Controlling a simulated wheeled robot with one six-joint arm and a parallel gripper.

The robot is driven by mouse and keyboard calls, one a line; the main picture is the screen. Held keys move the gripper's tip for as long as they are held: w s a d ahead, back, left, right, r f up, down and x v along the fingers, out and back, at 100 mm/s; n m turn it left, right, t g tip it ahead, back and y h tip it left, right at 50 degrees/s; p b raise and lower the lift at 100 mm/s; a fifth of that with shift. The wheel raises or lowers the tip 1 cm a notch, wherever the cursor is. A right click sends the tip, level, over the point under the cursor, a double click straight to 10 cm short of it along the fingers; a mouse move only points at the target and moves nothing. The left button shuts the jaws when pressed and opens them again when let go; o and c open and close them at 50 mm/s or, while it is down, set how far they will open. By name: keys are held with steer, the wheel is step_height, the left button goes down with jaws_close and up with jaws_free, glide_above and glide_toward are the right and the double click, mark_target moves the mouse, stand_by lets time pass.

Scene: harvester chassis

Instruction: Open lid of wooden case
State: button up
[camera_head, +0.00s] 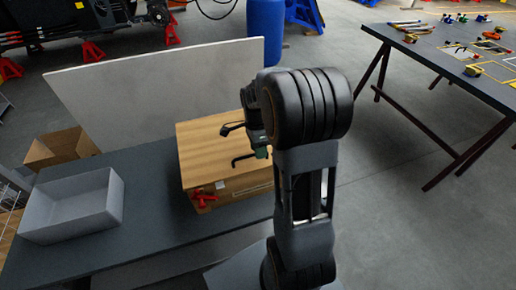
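The wooden case (196,146) is a light-brown box on the dark workbench, and its lid looks shut. Red parts, which look like a latch or clamp (202,198), show at its front left corner. My gripper (230,147) is over the right part of the case's lid, with its two dark fingers spread apart and nothing seen between them. Whether a fingertip touches the lid cannot be told. My arm hides the right side of the case.
A grey open bin (75,204) stands left of the case on the dark workbench (140,238). A pale upright panel (140,85) stands behind the case. A cardboard box (58,148) is at the left. A tool table (450,75) stands at the right, across open floor.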

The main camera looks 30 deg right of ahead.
steer(key=shift+c, duration=0.3)
jaws_close()
